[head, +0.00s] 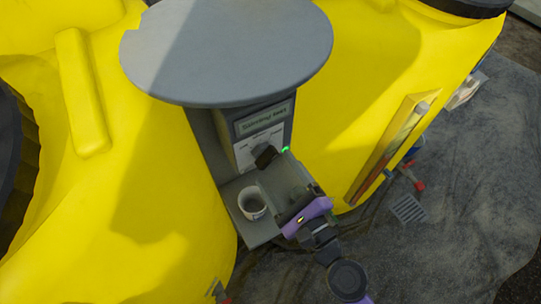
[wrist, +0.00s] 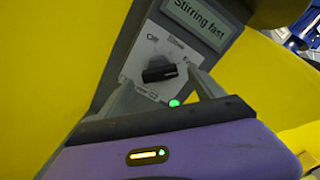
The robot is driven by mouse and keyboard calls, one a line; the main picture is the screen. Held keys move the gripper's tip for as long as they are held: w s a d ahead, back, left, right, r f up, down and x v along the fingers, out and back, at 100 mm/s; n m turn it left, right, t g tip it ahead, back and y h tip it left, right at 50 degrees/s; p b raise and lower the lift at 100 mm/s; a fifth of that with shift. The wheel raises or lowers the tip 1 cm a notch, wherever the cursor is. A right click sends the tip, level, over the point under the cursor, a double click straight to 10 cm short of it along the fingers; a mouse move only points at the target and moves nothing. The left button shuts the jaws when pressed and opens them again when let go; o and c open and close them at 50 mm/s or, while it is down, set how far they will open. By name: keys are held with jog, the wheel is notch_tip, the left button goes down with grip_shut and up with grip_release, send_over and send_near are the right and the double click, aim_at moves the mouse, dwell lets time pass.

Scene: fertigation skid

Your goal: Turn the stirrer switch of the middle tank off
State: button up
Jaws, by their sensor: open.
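The stirrer switch is a black knob (wrist: 160,73) on a pale label plate marked Off, Slow and a partly hidden third word. It lies nearly level in the wrist view, with a light mark at its right end. The display (wrist: 196,20) above it reads "Stirring fast". A green lamp (wrist: 174,103) glows below the knob. In the head view the knob (head: 265,156) is on the box under a round grey hood. My gripper (wrist: 160,82) is open, one finger on each side of the knob; I cannot tell whether they touch it. It also shows in the head view (head: 277,168).
The round grey hood (head: 230,45) overhangs the switch box closely. A white cup (head: 252,203) stands on the grey shelf (head: 262,234) below, left of my gripper. Yellow tanks (head: 150,200) curve up on both sides. A level gauge (head: 392,145) is at right.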

aim_at(269, 163)
jog(key=shift+p+x, duration=0.4)
jog(key=shift+x, duration=1.8)
jog(key=shift+c, duration=0.3)
jog(key=shift+s, duration=0.1)
jog(key=c, duration=1.3)
